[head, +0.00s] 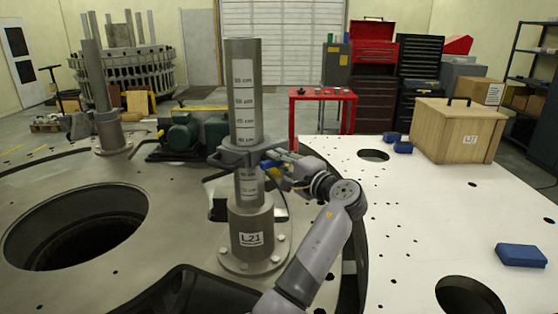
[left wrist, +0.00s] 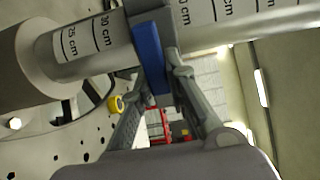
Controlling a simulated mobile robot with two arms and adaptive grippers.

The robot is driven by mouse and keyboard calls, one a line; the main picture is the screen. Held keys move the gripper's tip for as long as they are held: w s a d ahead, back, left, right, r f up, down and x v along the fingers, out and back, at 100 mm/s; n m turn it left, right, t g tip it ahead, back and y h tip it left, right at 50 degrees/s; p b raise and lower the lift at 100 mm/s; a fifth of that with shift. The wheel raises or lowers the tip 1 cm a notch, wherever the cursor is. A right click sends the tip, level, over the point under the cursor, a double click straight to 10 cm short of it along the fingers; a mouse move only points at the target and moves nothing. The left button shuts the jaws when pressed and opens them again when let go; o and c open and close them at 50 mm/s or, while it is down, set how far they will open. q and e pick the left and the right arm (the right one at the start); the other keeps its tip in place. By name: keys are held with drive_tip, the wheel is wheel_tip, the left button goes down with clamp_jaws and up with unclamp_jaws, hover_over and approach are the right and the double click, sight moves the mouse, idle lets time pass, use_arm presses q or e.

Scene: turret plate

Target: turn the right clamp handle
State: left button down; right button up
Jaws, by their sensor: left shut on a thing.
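A grey post (head: 243,100) with a centimetre scale stands upright in a flanged base marked L21 (head: 250,225). A dark clamp (head: 235,157) is fitted around the post. A blue handle (head: 269,164) is at the clamp's right side. My left gripper (head: 279,165) reaches it from the right and is shut on it. In the left wrist view the blue handle (left wrist: 150,50) lies between the fingers, against the clamp and close to the post (left wrist: 95,45). The fingers hide part of it. My right gripper is not in view.
The round plate has a large hole (head: 75,225) at left. A small yellow knob-like part (left wrist: 116,104) shows beside one finger. A white table (head: 420,210) at right carries a wooden box (head: 457,130) and blue blocks (head: 521,255). Green machinery (head: 185,135) stands behind the post.

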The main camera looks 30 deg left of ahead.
use_arm(q)
drive_tip(key=c, duration=1.6)
unclamp_jaws()
drive_tip(key=shift+d, duration=0.1)
drive_tip(key=shift+o, duration=0.2)
drive_tip(key=v, duration=0.7)
drive_tip(key=shift+d, duration=0.2)
drive_tip(key=shift+s, duration=0.15)
